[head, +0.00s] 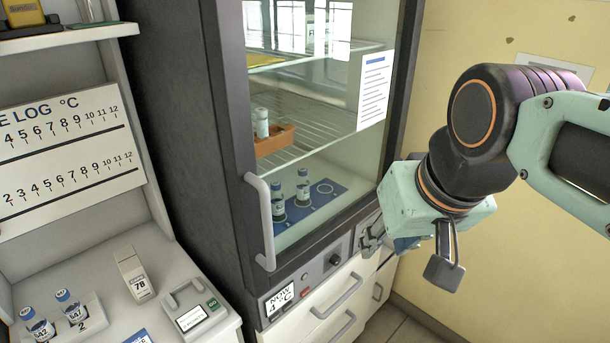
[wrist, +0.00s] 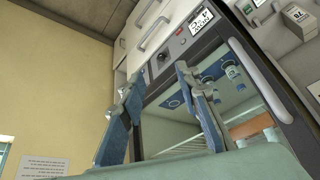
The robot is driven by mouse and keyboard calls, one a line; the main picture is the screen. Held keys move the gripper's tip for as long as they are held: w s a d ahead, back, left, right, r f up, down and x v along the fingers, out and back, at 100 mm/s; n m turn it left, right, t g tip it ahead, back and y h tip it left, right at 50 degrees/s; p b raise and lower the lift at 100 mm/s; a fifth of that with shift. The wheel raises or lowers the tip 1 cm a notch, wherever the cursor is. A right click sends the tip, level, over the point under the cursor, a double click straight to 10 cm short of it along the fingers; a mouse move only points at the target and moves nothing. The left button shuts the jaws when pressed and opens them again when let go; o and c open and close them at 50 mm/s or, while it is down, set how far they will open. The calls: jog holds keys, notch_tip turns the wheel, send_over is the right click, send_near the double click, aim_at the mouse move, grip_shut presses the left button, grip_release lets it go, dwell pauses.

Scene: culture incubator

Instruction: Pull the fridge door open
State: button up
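The fridge door (head: 330,110) is a glass pane in a dark frame, and it looks shut. Its light grey vertical handle (head: 264,222) is on the left side of the frame. The handle also shows at the right of the wrist view (wrist: 262,82). My gripper (head: 408,254) is in front of the door's lower right part, to the right of the handle and apart from it. In the wrist view its two blue fingers (wrist: 160,90) are spread with nothing between them.
Below the door are a control panel with a "4°C" display (head: 280,299) and white drawers with bar handles (head: 333,293). A bench at left holds vials (head: 68,304), a small box (head: 134,274) and a device (head: 190,312). A yellow wall (head: 500,270) is at right.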

jog(key=w+a+r+n+y+b, duration=0.1)
jog(key=w+a+r+n+b, duration=0.15)
jog(key=a, duration=0.45)
jog(key=n+g+b, duration=0.2)
jog(key=n, duration=0.1)
send_near(269, 224)
notch_tip(269, 224, down, 2)
jog(key=x, duration=1)
jog(key=shift+w+a, duration=0.25)
jog(key=shift+w, duration=0.1)
jog(key=shift+r, duration=0.1)
jog(key=shift+c, duration=0.4)
grip_shut()
